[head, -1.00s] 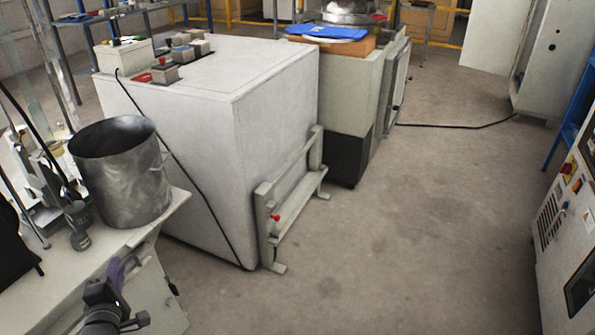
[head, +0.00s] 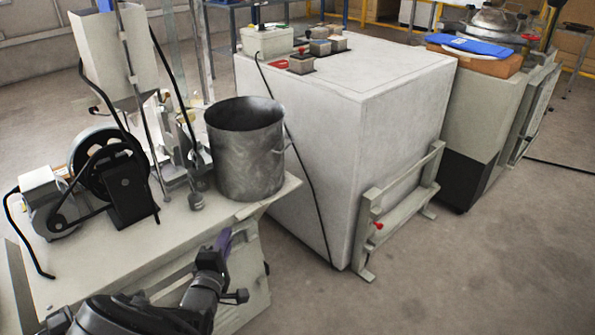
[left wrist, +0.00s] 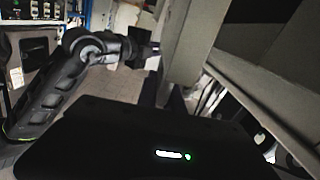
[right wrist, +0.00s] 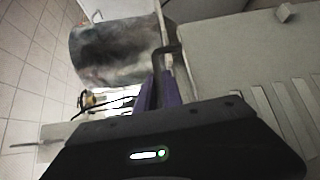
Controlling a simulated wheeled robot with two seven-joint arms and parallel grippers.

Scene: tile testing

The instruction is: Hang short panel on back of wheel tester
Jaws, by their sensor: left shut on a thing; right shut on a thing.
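The wheel tester (head: 112,172), with a black wheel, belt and motor on a pale bench, stands at the left of the head view. A pale panel (head: 245,285) shows upright below the bench's right edge, partly hidden by my right arm. In the right wrist view a pale slotted panel (right wrist: 235,75) fills the right side. My right gripper (head: 226,245), with purple fingers, is shut on the panel's edge or handle; the exact grip is unclear. My left gripper (left wrist: 174,98) is outside the head view. In its wrist view it is shut beside pale panel surfaces (left wrist: 265,62), with the contact dark.
A steel pot (head: 245,165) stands on the bench's right end. A large white cabinet (head: 330,130) with a low grey frame (head: 400,205) stands to its right. A beige machine (head: 485,110) is farther right. Floor at lower right is clear.

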